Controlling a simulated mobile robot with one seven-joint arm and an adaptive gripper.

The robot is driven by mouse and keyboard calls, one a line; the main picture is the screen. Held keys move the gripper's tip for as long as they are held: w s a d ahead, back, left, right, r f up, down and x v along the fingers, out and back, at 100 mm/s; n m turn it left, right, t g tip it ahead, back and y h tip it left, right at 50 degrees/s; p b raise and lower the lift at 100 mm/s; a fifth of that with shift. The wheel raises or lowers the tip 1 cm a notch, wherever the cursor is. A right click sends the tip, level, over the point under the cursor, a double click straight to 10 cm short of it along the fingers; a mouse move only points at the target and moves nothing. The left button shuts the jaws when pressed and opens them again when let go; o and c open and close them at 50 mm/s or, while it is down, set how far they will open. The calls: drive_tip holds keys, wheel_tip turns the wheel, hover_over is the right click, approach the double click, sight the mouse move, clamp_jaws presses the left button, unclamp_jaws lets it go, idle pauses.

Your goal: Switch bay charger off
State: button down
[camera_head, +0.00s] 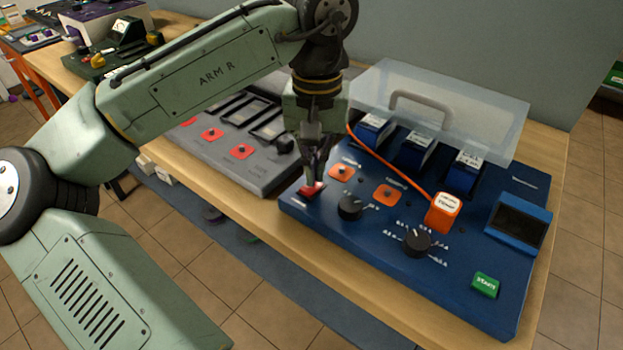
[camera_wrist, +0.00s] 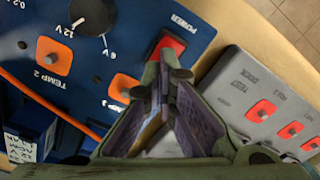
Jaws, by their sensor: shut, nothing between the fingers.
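The blue bay charger (camera_head: 335,225) sits on the wooden bench. Its red power switch (camera_head: 311,190) is at the front left corner; in the wrist view the red switch (camera_wrist: 166,46) lies beside the word POWER. My gripper (camera_head: 316,178) points down right at the switch, fingers together and empty. In the wrist view my fingertips (camera_wrist: 162,75) overlap the switch's near end. I cannot tell whether they touch it, and its rocker position is partly hidden. The display (camera_head: 519,224) at the right of the charger looks dark.
Two black knobs (camera_head: 350,206), an orange TEMP block (camera_head: 443,212) with an orange cable, and a green START button (camera_head: 485,285) are on the charger. A clear lid (camera_head: 470,110) stands over several blue packs behind. A grey tester (camera_head: 265,185) is close on the left.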

sight(316, 183)
drive_tip(key=shift+r+p, duration=2.6)
drive_tip(key=shift+r, duration=0.3)
